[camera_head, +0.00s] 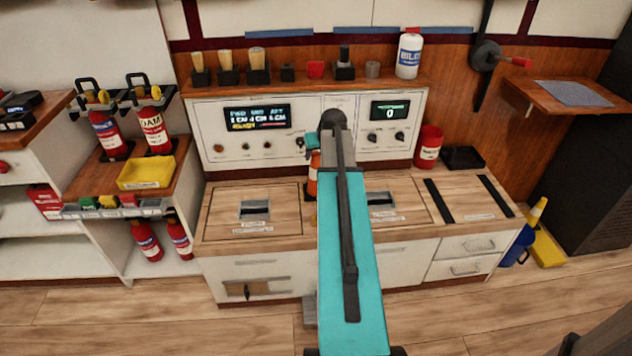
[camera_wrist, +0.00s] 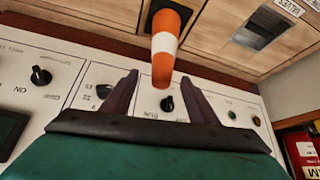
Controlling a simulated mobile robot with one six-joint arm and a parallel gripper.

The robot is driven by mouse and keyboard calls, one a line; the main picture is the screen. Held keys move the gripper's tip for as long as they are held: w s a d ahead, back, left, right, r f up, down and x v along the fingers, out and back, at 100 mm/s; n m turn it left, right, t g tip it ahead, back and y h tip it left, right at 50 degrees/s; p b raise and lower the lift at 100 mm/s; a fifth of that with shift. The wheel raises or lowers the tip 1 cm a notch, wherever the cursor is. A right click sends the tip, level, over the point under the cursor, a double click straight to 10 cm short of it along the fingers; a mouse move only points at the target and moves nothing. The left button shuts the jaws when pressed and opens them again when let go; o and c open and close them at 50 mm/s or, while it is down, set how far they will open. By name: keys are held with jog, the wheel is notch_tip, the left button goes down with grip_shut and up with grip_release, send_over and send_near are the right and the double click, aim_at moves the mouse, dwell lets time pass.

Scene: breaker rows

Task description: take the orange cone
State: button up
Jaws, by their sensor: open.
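The orange cone with a white band (camera_wrist: 165,48) shows at the top middle of the wrist view, its narrow end pointing down in the picture. In the head view a strip of it (camera_head: 313,178) stands on the wooden counter, mostly hidden behind my arm. My gripper (camera_wrist: 160,80) is open, with its two dark fingers spread. The cone's narrow end appears in the gap between the fingers, with no visible contact. I cannot tell how deep between them it lies. In the head view my arm hides most of the gripper.
A white control panel with knobs (camera_head: 240,150) stands behind the counter (camera_head: 225,195). A red can (camera_head: 428,147) and a black tray (camera_head: 462,158) are to the right. Fire extinguishers (camera_head: 153,130) are at left.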

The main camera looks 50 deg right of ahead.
send_over(316, 174)
jog(key=w+d, duration=0.2)
jog(key=shift+s+a+f+b, duration=0.15)
jog(key=shift+f+b, duration=0.15)
jog(key=shift+f, duration=1.8)
grip_shut()
